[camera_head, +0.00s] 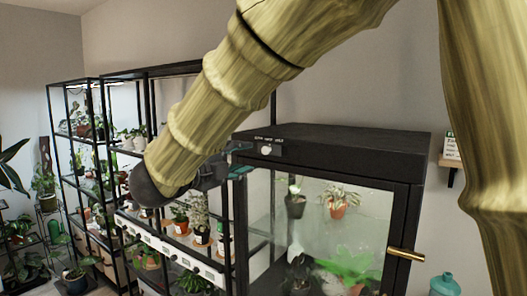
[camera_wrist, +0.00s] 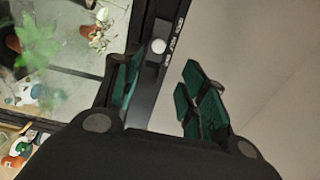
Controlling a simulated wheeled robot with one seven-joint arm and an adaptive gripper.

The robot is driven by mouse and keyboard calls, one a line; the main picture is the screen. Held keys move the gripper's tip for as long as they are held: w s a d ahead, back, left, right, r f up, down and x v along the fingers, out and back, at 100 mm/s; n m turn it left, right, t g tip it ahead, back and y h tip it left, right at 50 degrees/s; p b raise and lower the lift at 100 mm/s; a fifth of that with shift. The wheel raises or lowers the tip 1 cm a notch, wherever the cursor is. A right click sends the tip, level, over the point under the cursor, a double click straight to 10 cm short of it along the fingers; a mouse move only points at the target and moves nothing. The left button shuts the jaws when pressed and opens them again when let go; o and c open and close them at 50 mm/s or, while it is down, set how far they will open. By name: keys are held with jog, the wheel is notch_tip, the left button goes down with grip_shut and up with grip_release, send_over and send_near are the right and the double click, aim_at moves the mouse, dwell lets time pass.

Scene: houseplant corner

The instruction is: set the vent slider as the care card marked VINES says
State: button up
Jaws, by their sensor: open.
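The vent slider's pale round knob (camera_head: 265,150) sits on the top front strip of the dark glass-fronted cabinet (camera_head: 330,139). Small white labels run along the strip above it, too small to read surely. In the wrist view the knob (camera_wrist: 158,46) lies beyond the fingertips, roughly between their lines, and nothing touches it. My gripper (camera_head: 238,161) is open and empty, just left of the knob in the head view; its teal fingers (camera_wrist: 162,80) are spread in the wrist view.
The cabinet holds several potted plants behind glass and has a brass handle (camera_head: 406,254) at the right. Black shelving (camera_head: 150,72) with plants stands at the left. A teal bottle (camera_head: 445,286) is at the lower right. My arm crosses the upper view.

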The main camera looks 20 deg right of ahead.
aim_at(264, 151)
jog(key=p+x, duration=0.4)
jog(key=x, duration=0.5)
jog(key=shift+w+d+f, duration=0.1)
jog(key=shift+w+f, duration=0.05)
jog(key=shift+w, duration=0.3)
jog(key=shift+w+d, duration=0.25)
jog(key=shift+d, duration=0.25)
jog(key=shift+f, duration=0.1)
jog(key=shift+c, duration=0.2)
grip_shut()
